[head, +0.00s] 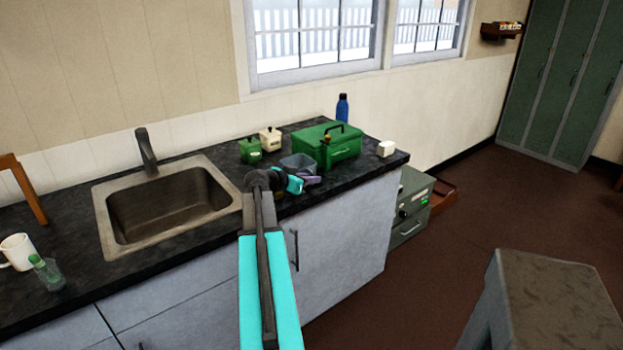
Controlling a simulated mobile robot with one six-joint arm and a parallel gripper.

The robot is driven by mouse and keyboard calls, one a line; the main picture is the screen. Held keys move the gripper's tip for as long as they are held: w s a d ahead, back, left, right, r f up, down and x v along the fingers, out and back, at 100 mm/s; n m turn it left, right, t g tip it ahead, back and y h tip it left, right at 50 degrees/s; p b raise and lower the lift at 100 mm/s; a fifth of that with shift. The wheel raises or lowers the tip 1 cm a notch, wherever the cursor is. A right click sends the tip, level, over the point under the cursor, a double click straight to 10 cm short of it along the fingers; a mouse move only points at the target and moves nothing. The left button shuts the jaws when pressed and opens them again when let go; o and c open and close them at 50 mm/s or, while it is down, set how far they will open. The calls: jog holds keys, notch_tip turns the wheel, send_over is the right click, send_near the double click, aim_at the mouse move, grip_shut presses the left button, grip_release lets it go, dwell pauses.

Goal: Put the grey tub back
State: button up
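The grey tub (298,162) stands on the dark countertop, just left of the green box. My arm reaches over the counter from the front. My gripper (308,181) is just in front of the tub and partly overlaps it in this view. I cannot tell whether it touches the tub. The gripper's fingers are small and partly hidden by my wrist, so their opening is unclear. The tub's lower front is hidden.
A green box (327,146) with a black handle, a green canister (250,150), a cream canister (270,138), a blue bottle (342,107) and a white block (386,149) stand nearby. The sink (165,205) is left. A grey stool (550,305) stands front right.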

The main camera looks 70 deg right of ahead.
jog(key=o, duration=0.3)
jog(key=shift+b+v, duration=1.1)
jog(key=shift+v, duration=4.9)
